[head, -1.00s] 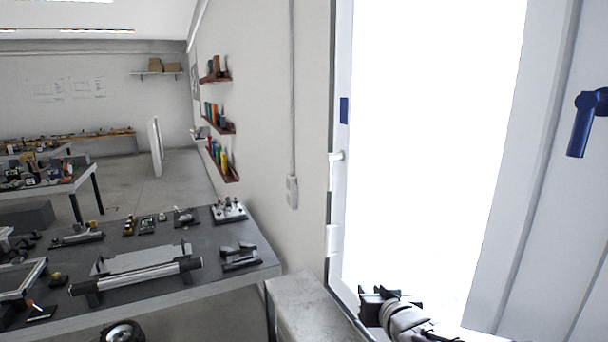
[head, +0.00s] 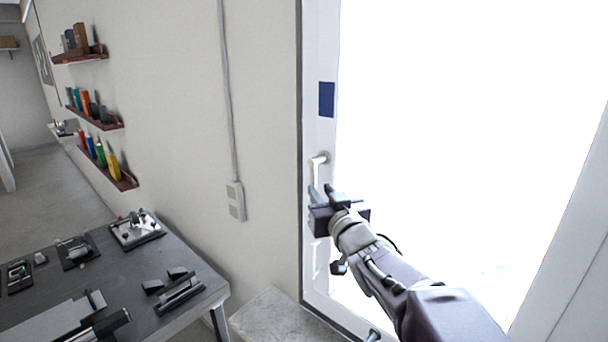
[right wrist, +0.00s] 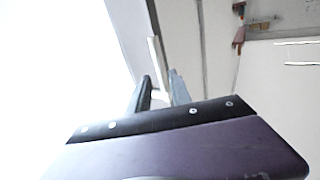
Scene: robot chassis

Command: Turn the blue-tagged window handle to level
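The blue tag (head: 326,99) is a dark blue rectangle on the white window frame (head: 320,130). Below it, the white window handle (head: 317,172) hangs roughly straight down from its pivot. My right gripper (head: 322,192) is at the lower end of the handle, fingers pointing up toward it. In the right wrist view my right gripper (right wrist: 159,82) is open, with the pale handle (right wrist: 155,60) showing between its two fingers. I cannot tell whether either finger touches it.
A grey workbench (head: 170,265) with metal parts stands at the lower left. A cable and socket box (head: 235,200) are on the wall left of the frame. A pale ledge (head: 275,315) lies below.

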